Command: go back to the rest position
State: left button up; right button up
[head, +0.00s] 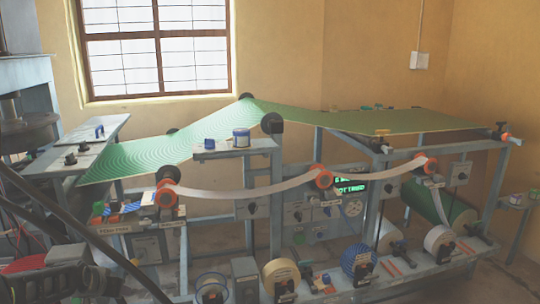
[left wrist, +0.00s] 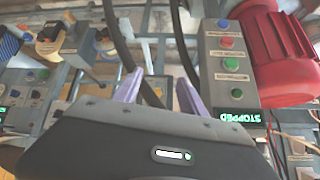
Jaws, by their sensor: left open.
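My left gripper (left wrist: 158,90) shows in the left wrist view with its two pale purple fingers apart and nothing between them. It points over the machine's lower frame, next to a grey control box (left wrist: 228,65) with coloured buttons. In the head view a dark part of my left arm is at the bottom left corner, low in front of the machine. My right gripper is in neither view.
A long machine frame carries a green patterned sheet (head: 150,158) and a white web over orange-hubbed rollers (head: 322,177). A red motor (left wrist: 275,50) and a screen reading STOPPED (left wrist: 240,117) are near the left gripper.

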pick_arm(q)
jog(key=s+d+f+n+g+h+p, duration=0.15)
jog(key=s+d+f, duration=0.25)
jog(key=d+f, duration=0.6)
jog(key=s+d+f+n+h+p, duration=0.15)
jog(key=s+d+f, duration=0.45)
jog(key=d, duration=0.6)
jog(key=s+d+f+m+g+h+p, duration=0.1)
jog(key=s+d+f+g+p, duration=0.1)
jog(key=s+d, duration=0.7)
jog(key=s+d+f+m+g+h+p, duration=0.1)
jog(key=s+d+f+g+p, duration=0.2)
jog(key=s+d, duration=0.6)
jog(key=s, duration=0.4)
jog(key=shift+s+d+f+g+h, duration=0.2)
jog(key=shift+s+f+g+h, duration=0.1)
jog(key=shift+g+h, duration=0.1)
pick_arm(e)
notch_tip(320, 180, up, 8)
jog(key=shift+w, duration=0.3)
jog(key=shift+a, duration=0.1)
